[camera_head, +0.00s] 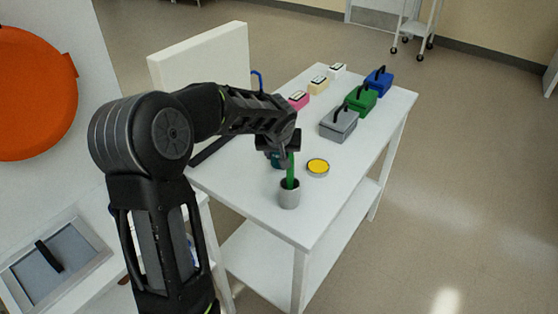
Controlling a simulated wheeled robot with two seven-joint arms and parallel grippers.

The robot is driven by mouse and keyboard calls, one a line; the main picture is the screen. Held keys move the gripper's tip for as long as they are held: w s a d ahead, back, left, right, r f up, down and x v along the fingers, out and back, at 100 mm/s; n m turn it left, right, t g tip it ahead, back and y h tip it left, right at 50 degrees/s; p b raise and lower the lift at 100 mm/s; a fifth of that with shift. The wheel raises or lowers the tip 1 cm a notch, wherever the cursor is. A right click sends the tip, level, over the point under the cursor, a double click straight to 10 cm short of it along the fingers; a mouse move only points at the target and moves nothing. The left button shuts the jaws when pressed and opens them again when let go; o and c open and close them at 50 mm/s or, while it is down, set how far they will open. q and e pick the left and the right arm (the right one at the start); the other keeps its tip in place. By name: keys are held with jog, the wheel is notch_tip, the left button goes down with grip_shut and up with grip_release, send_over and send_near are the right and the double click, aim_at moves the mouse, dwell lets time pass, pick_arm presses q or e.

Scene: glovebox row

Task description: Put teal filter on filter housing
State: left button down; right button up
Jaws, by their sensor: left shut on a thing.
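My left gripper (279,151) is shut on the teal filter (276,161), of which only a small part shows below the fingers. It is over the near part of the white table, behind a small grey cup (289,198) with a green upright piece in it. The gripper and that green piece overlap in the view. I cannot make out for sure which thing is the filter housing. My right gripper is not in view.
A grey case (338,124), a green case (361,101) and a blue case (378,82) line the right of the white table (350,158). Pink (298,101), cream (318,85) and white (337,70) boxes stand farther back. The table's front right is clear.

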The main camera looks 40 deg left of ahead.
pick_arm(q)
jog(key=shift+f, duration=1.35)
jog(key=shift+f, duration=0.2)
jog(key=c, duration=0.8)
grip_release()
jog(key=shift+o, duration=0.2)
jog(key=shift+r, duration=0.2)
jog(key=v, duration=1.2)
jog(key=shift+b, duration=0.45)
